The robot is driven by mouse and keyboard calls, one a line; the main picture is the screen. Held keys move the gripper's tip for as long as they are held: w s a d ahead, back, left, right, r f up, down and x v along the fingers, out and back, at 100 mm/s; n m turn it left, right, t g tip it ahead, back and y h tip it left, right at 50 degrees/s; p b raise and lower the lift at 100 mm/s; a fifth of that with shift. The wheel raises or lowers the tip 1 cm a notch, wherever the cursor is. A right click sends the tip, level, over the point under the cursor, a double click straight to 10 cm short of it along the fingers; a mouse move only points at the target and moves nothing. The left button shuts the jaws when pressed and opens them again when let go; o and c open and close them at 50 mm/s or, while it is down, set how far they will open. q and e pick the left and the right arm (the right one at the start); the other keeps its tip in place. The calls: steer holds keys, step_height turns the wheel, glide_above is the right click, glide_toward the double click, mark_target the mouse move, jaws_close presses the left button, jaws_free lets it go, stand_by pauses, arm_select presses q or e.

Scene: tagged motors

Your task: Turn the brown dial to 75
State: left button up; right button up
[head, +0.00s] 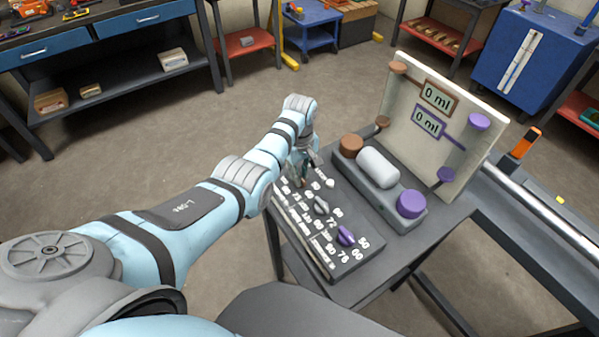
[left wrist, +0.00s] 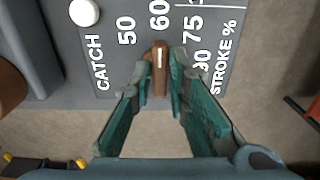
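The brown dial (left wrist: 160,68) sits on the control panel (head: 318,262). In the left wrist view its pale mark points up towards the printed 60, with 75 to the right and 50 to the left. My left gripper (left wrist: 160,66) is at the dial, one fingertip close against each side, and looks shut on it. In the head view my left gripper (head: 303,170) covers the dial. A grey dial (head: 321,206) and a purple dial (head: 346,236) lie nearer on the panel. My right gripper is not in view.
Behind the panel stands a pump unit with a brown cap (head: 351,144), white cylinder (head: 378,167) and purple cap (head: 411,203). An upright board (head: 405,90) carries two displays reading 0 ml. A metal rail (head: 545,215) runs at the right.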

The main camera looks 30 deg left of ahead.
arm_select(q)
jaws_close()
steer(key=shift+r+m, duration=0.1)
steer(key=shift+m, duration=0.2)
steer(key=shift+m+p, duration=0.45)
steer(key=shift+m, duration=0.05)
steer(key=shift+m+p, duration=0.5)
steer(key=shift+m, duration=1.8)
steer(key=shift+m+p, duration=0.35)
steer(key=shift+m, duration=1.05)
steer(key=shift+w, duration=0.1)
